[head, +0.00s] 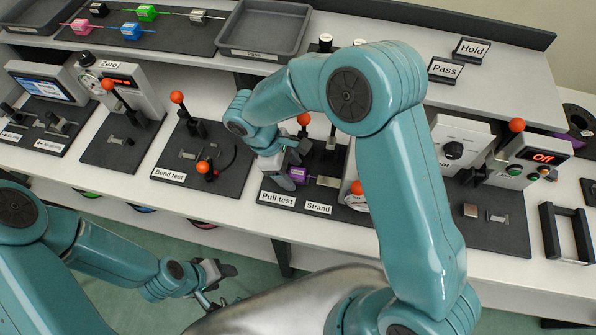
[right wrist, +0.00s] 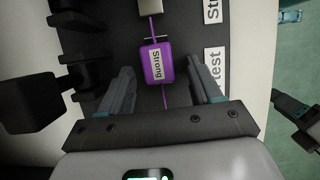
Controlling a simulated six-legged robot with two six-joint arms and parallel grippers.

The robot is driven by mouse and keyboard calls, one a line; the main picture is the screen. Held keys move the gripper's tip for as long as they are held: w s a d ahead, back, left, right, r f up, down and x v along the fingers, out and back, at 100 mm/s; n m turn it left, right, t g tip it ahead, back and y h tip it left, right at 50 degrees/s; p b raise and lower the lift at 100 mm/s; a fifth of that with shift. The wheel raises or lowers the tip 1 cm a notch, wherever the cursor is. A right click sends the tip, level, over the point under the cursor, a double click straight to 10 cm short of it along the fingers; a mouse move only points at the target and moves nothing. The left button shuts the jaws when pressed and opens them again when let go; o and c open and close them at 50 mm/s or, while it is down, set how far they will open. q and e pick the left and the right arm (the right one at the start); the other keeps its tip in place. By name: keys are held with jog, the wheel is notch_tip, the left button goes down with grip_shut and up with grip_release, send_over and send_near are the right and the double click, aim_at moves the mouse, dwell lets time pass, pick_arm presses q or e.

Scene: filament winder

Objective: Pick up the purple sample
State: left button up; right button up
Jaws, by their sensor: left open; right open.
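The purple sample (head: 297,174) is a small block on a thin purple strand, at the pull test station in the head view. My left gripper (head: 217,272) is open and empty, low in front of the bench.
The pull test base (head: 265,196) has orange-knobbed levers close to the right gripper. The bend test station (head: 180,179) stands to its left. My right arm hides part of the bench.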

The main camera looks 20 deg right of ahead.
jog(key=shift+a, duration=0.1)
jog(key=c, duration=1.1)
jog(key=shift+o, duration=0.2)
notch_tip(320, 180, up, 20)
jog(key=shift+b, duration=0.4)
